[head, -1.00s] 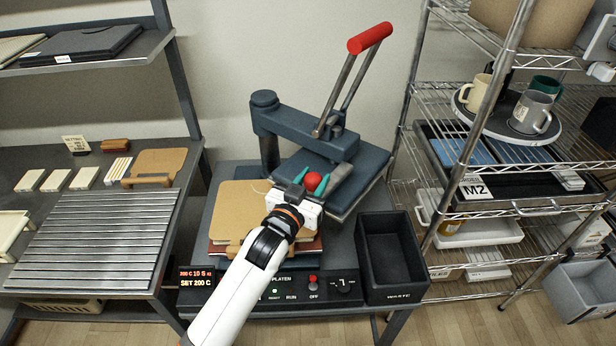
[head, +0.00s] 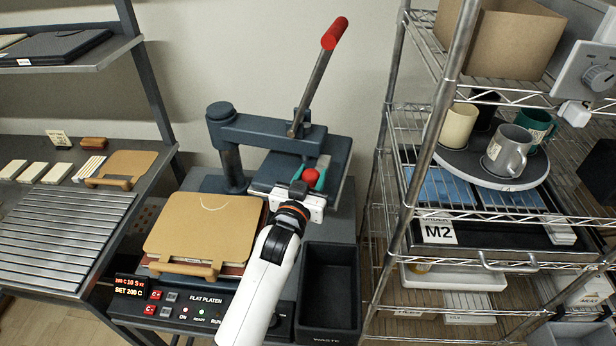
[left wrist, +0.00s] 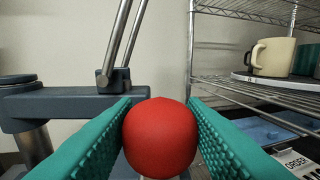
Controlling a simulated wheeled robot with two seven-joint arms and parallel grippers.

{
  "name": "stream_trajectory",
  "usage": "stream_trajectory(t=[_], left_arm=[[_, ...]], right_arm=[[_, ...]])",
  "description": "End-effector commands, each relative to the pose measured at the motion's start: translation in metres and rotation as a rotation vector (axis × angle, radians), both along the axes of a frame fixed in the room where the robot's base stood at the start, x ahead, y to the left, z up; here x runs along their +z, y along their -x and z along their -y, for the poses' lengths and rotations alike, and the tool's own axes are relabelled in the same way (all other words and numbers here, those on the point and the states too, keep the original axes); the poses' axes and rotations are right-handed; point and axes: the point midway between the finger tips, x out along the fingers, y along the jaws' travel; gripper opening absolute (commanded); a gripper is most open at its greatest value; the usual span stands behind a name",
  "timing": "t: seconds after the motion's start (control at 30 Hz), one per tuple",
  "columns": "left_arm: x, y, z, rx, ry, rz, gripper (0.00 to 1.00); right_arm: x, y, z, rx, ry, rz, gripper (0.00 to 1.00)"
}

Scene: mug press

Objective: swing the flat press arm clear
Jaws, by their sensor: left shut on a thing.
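The flat press has a dark blue-grey swing arm (head: 265,133) on a post at the left, with the flat upper plate (head: 338,150) under its outer end. A red ball knob (head: 310,177) is at the plate's front. My left gripper (head: 312,182) is shut on this knob; in the left wrist view the red knob (left wrist: 160,138) sits between the teal fingers. The upper plate stands back and right of the lower bed, where a tan pad (head: 205,228) with a wooden handle lies uncovered. My right gripper is not in view.
The press lever with its red grip (head: 335,33) rises above the arm. A black waste bin (head: 330,290) stands right of the control panel (head: 200,305). A wire rack with mugs on a round tray (head: 490,168) is close on the right. A slatted bench (head: 65,230) is at left.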

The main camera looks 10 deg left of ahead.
Motion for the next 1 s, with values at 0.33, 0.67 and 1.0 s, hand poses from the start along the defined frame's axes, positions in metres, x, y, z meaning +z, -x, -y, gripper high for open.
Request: stream_trajectory(t=[0.33,0.67,1.0], left_arm=[[0.0011,-0.0008,0.0016,-0.007,0.002,0.003,0.0],[0.001,-0.0009,0.0007,-0.005,0.001,0.002,0.59],[-0.0005,0.0027,-0.0006,-0.004,0.0,0.001,0.59]], right_arm=[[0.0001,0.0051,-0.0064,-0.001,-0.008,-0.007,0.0],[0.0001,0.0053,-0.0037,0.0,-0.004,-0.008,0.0],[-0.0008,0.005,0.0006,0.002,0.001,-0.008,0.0]])
